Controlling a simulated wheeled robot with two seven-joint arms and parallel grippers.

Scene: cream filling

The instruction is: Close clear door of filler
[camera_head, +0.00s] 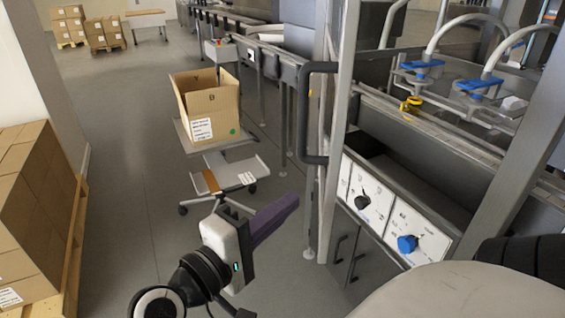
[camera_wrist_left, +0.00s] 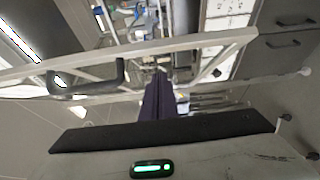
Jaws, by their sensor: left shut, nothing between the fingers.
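The filler's clear door shows nearly edge-on in the head view as a metal frame (camera_head: 343,85), right of centre. A dark loop handle (camera_head: 308,115) sticks out to the left of that frame. In the left wrist view the door's pale frame bar (camera_wrist_left: 190,43) crosses the picture, with the dark handle (camera_wrist_left: 88,86) at left. The clear pane itself is hard to make out. My left gripper (camera_head: 290,203), with purple fingers, is shut and empty, below and left of the handle and apart from it. Its fingers (camera_wrist_left: 160,85) point toward the frame in the wrist view. My right gripper is not in view.
The filler's panel (camera_head: 405,238) with a black and a blue knob is at right, above cabinet doors. Blue-clamped hoses (camera_head: 422,64) are behind. An open carton (camera_head: 209,105) stands on a wheeled stand beyond my left gripper. Stacked boxes (camera_head: 38,190) line the left; the floor between is clear.

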